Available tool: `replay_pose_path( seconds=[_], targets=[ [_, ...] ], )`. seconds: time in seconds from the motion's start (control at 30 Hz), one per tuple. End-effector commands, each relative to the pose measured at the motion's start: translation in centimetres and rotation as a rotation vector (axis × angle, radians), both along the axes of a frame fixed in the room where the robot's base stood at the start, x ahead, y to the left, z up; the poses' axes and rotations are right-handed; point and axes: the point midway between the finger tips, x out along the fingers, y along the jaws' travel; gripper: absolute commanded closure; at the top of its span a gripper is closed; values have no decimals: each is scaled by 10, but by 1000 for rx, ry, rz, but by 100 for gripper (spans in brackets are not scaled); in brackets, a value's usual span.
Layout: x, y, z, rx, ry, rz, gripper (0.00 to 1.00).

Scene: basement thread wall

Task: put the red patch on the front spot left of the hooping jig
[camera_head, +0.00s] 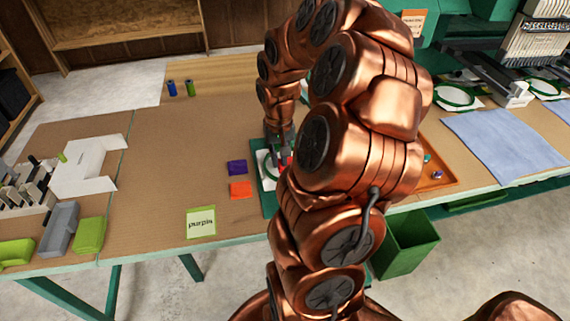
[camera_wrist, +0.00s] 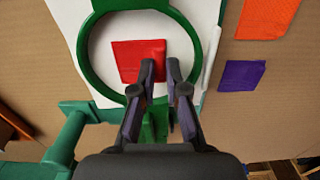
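The red patch (camera_wrist: 135,58) lies within the green hoop (camera_wrist: 86,52) on the white sheet of the hooping jig, seen in the wrist view. In the head view, only a bit of red (camera_head: 285,161) shows beside my gripper. The green jig base (camera_head: 268,207) is partly hidden by my arm. My gripper (camera_wrist: 160,66) is over the patch's edge, its two fingertips a little apart with no object visibly pinched. Left of the jig, an orange patch (camera_head: 241,189) lies in front and a purple patch (camera_head: 237,167) lies behind it.
A card reading "purple" (camera_head: 201,222) lies near the table's front edge. Blue and green thread spools (camera_head: 181,88) stand at the back. An orange tray (camera_head: 440,173) lies right of my arm. The brown tabletop left of the patches is clear.

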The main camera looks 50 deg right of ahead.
Motion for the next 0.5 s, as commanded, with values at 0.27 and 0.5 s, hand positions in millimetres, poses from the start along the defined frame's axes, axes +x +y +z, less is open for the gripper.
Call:
replay_pose_path(
  seconds=[0.27,0.5],
  targets=[
    [0,0,3,-1,-1,0,100],
    [0,-1,14,-2,-1,-1,100]
  ],
)
